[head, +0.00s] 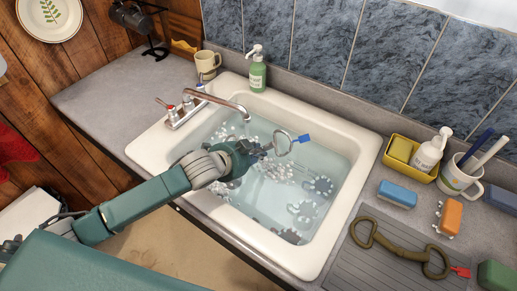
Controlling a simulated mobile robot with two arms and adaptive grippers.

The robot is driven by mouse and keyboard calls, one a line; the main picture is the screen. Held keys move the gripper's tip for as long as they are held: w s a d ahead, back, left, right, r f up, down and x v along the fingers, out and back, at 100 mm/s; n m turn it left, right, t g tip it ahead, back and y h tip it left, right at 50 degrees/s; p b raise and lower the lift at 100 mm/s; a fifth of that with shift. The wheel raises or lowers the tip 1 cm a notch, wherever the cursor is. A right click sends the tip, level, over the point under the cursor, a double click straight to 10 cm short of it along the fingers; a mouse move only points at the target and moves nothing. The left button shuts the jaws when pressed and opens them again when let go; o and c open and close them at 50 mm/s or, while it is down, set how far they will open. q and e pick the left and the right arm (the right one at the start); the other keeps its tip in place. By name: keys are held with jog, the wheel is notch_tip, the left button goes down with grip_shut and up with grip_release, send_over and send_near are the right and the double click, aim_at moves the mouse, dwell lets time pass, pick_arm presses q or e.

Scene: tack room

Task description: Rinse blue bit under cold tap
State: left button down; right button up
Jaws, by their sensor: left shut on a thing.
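The blue bit shows as a metal ring (283,143) with a blue tag (304,138). My left gripper (262,151) is shut on it and holds it above the water in the white sink (345,139). The rest of the bit is hidden by the gripper. The tap (214,95) stands at the sink's back left corner, with one red-marked and one blue-marked handle (201,88). Its spout end is a little behind and left of the bit. I cannot make out a stream from it. My right gripper is not in view.
Several grey toothed shapes (320,185) show in the sink water. A second bit (400,243) with a red tag lies on the right drainboard. A blue sponge (397,195), an orange brush (448,217), a yellow caddy (424,175) and a mug (460,178) stand nearby. A green soap bottle (258,75) stands behind.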

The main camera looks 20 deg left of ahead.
pick_arm(q)
jog(key=shift+w+d, duration=0.25)
jog(key=shift+d, duration=0.2)
jog(key=shift+w+d, duration=0.2)
jog(key=shift+d, duration=0.25)
jog(key=shift+s, duration=0.1)
jog(key=shift+s+a+r+p, duration=0.1)
jog(key=shift+s+a+p, duration=0.2)
jog(key=shift+s+p, duration=0.4)
jog(key=shift+s+a+p, duration=0.3)
jog(key=shift+s+p, duration=0.2)
jog(key=shift+s, duration=0.35)
jog(key=shift+w+d, duration=0.1)
jog(key=shift+w, duration=0.1)
dwell(0.3)
jog(key=shift+w+d, duration=0.2)
jog(key=shift+w, duration=0.4)
